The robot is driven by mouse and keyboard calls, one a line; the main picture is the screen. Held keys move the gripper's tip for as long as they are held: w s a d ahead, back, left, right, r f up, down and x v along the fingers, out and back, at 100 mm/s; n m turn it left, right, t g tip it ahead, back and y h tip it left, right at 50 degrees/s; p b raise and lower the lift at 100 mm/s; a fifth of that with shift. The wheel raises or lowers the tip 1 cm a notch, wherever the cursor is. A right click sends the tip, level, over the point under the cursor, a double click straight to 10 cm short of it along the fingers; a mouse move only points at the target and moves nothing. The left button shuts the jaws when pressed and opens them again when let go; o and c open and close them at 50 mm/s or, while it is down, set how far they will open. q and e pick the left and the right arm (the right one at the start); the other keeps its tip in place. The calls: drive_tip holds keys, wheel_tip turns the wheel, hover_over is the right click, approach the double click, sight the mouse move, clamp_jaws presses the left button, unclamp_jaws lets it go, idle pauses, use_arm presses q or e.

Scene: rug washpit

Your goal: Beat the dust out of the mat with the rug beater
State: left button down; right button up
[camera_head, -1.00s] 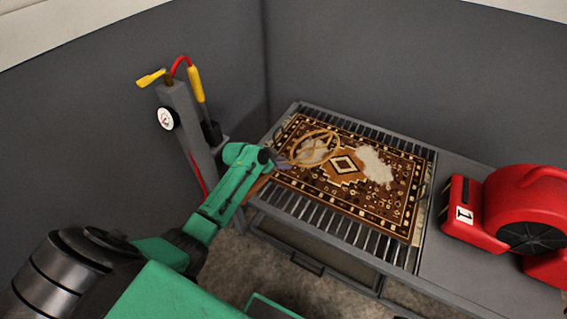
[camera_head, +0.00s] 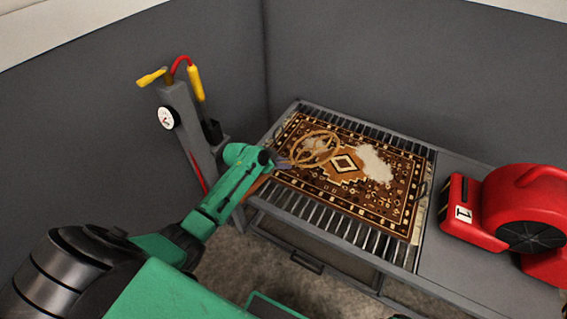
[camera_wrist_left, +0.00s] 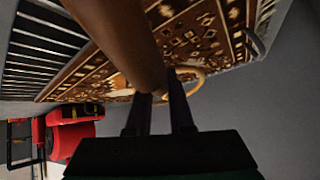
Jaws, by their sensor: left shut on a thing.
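The patterned brown mat (camera_head: 398,207) lies flat on a slatted metal grate. A pale dust patch (camera_head: 375,166) covers part of it right of the central diamond. My left gripper (camera_head: 281,162) is at the mat's left edge, shut on the rug beater. The beater's looped tan head (camera_head: 334,146) is over the mat's left part; I cannot tell whether it touches. In the left wrist view the brown handle (camera_wrist_left: 122,38) passes by the fingers (camera_wrist_left: 160,98), and the mat (camera_wrist_left: 205,42) shows behind it. My right gripper is out of view.
A red blower (camera_head: 530,205) marked 1 stands there. A grey post with a gauge (camera_head: 167,118) and yellow handles stands left of the bench. Grey walls close in behind.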

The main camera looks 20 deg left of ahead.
use_arm(q)
drive_tip(key=shift+f, duration=0.1)
wheel_tip(320, 180, down, 5)
drive_tip(key=b, duration=0.4)
drive_tip(key=shift+r, duration=0.2)
wheel_tip(320, 180, up, 5)
drive_tip(key=p, duration=0.4)
drive_tip(key=shift+p, duration=0.35)
drive_tip(key=shift+f, duration=0.3)
drive_tip(key=shift+w+r, duration=0.1)
